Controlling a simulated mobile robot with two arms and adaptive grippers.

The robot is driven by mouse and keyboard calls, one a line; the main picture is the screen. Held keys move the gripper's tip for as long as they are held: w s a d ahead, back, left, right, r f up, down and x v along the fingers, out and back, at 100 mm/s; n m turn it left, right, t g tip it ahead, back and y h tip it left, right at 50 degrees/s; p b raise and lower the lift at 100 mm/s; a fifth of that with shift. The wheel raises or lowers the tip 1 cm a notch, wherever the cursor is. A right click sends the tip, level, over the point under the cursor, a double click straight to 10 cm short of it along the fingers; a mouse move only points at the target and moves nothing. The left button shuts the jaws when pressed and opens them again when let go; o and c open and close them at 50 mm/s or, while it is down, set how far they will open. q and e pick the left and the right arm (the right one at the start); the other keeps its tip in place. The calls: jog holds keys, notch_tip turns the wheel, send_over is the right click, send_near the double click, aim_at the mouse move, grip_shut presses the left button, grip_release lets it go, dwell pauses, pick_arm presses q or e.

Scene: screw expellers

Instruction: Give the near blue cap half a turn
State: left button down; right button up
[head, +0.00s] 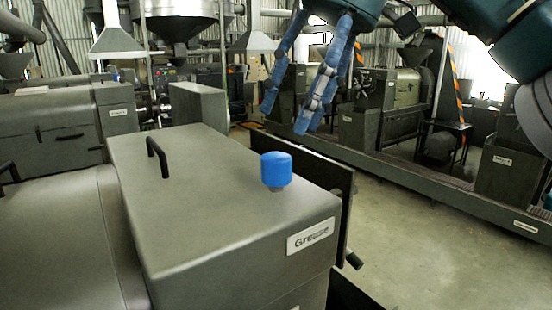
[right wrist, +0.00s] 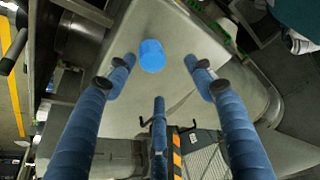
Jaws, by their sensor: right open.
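The near blue cap (head: 276,169) stands upright on a short neck on top of the grey box marked Grease (head: 200,200). My right gripper (head: 285,118) is open and empty, above the box top and apart from the cap. In the right wrist view the cap (right wrist: 152,55) shows beyond the fingertips, between the two side fingers, with the third finger (right wrist: 158,110) below it in the picture. The cap's neck is hidden in that view. My left gripper is in neither view.
A black handle (head: 157,156) stands on the box top, left of the cap. Open floor (head: 420,250) lies to the right, before another machine row (head: 385,100).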

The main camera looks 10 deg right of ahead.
aim_at(280, 156)
jog(key=shift+w+a+f, duration=0.1)
jog(key=shift+w+f, duration=0.25)
jog(key=shift+f, duration=0.25)
jog(key=shift+w+f, duration=0.35)
jog(key=shift+f, duration=0.25)
jog(key=x, duration=0.3)
jog(key=shift+f, duration=0.1)
jog(key=x, duration=0.3)
jog(key=shift+a, duration=0.15)
jog(key=shift+s, duration=0.1)
jog(key=shift+c, duration=0.5)
jog(key=c, duration=0.9)
jog(key=shift+d, duration=0.2)
jog(key=shift+c, duration=0.2)
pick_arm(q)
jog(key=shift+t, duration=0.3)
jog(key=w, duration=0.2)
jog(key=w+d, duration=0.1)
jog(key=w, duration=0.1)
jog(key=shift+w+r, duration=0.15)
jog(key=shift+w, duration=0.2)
